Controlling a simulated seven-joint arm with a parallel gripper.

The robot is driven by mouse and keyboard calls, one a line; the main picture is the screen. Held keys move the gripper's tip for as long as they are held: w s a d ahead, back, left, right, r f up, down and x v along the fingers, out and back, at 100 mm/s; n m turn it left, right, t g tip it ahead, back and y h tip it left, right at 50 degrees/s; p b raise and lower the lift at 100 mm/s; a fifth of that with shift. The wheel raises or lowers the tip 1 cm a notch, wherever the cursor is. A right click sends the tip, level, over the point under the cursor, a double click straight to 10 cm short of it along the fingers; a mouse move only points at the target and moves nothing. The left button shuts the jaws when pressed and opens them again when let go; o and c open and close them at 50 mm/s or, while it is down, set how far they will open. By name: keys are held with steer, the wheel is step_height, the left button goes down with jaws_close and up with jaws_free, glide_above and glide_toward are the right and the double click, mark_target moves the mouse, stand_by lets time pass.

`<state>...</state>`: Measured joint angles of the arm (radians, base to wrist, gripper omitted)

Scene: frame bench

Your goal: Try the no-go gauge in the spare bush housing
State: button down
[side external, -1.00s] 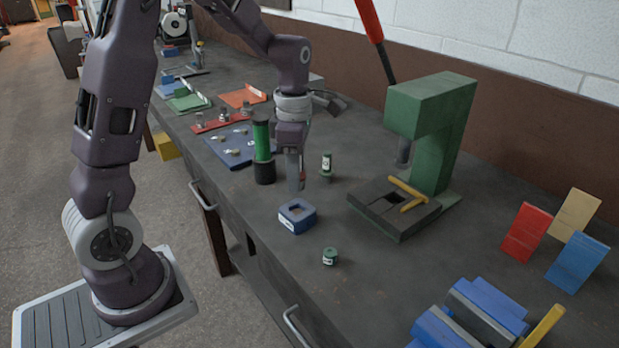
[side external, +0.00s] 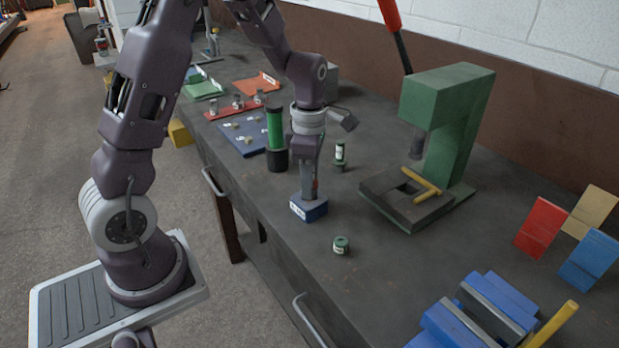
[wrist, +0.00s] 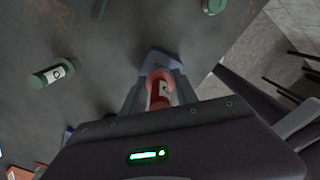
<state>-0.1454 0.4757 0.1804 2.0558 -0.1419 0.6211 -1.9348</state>
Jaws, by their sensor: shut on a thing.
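My gripper (side external: 309,190) is shut on a red cylinder, which I take to be the no-go gauge (wrist: 160,88); it has a white label and shows between the fingers in the wrist view. The gripper points straight down over a blue block with a white label, which I take to be the spare bush housing (side external: 311,211). The fingertips are at or just above the block's top. The block also shows past the fingertips in the wrist view (wrist: 155,58). Its opening is hidden by the gripper, so I cannot tell whether the gauge is in it.
A green labelled cylinder (side external: 340,152) stands behind the block and a short green piece (side external: 341,246) lies in front. A green press (side external: 455,115) stands at right. A tall green cylinder (side external: 275,130) on a black base and a blue tray (side external: 236,132) are at left.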

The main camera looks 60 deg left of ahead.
steer(key=shift+f, duration=0.45)
stand_by(1.0)
stand_by(0.8)
steer(key=shift+r, duration=3.5)
steer(key=shift+d, duration=0.1)
